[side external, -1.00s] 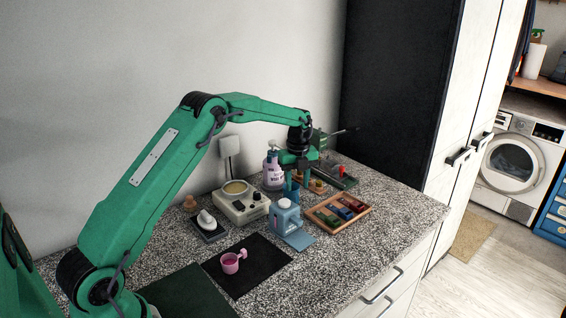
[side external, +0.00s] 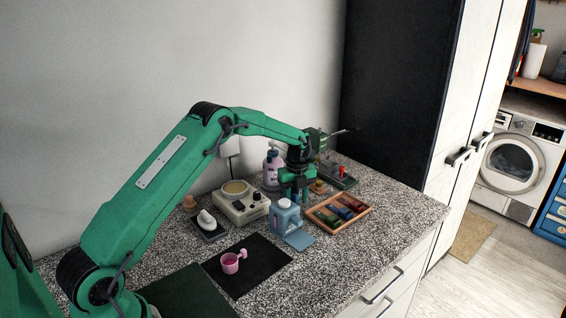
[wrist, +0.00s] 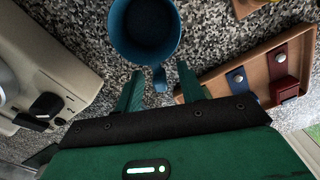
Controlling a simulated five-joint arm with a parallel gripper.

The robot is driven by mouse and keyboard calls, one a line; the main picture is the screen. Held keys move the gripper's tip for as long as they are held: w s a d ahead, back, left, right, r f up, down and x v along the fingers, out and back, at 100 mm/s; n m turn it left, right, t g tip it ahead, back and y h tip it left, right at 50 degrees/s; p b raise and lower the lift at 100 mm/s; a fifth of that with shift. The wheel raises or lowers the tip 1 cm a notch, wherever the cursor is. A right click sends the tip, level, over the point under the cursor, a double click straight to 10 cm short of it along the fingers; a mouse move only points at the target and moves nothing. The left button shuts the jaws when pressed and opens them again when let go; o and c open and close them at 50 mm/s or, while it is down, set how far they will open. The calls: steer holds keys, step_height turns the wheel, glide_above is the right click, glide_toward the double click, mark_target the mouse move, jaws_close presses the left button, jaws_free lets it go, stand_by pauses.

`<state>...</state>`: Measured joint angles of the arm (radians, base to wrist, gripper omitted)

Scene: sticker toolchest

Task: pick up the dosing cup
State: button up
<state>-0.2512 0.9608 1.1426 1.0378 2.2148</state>
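Two cups are in view, and I cannot tell for sure which is the dosing cup. A blue cup with a small handle (wrist: 146,25) stands upright on the counter in the wrist view. My gripper (wrist: 160,72) is open and empty, with the blue cup's handle between or just beyond its fingertips. In the side view my gripper (side external: 296,193) points down behind the blue-grey jug and mostly hides the blue cup. A pink cup with a side handle (side external: 230,263) stands on the black mat (side external: 262,275), well away from my gripper.
A blue-grey jug (side external: 286,217) stands just in front of my gripper. A cream appliance (side external: 243,207) is to the left and a wooden tray with coloured pieces (side external: 322,221) to the right. A pump bottle (side external: 271,172) stands behind. The front right counter is clear.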

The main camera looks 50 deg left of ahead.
stand_by(0.4)
jaws_close()
steer(key=shift+r, duration=0.2)
steer(key=shift+r, duration=1.3)
steer(key=s+d+r, duration=0.3)
steer(key=d+r, duration=0.5)
steer(key=d, duration=0.3)
steer(key=shift+s, duration=0.15)
steer(key=shift+d, duration=0.1)
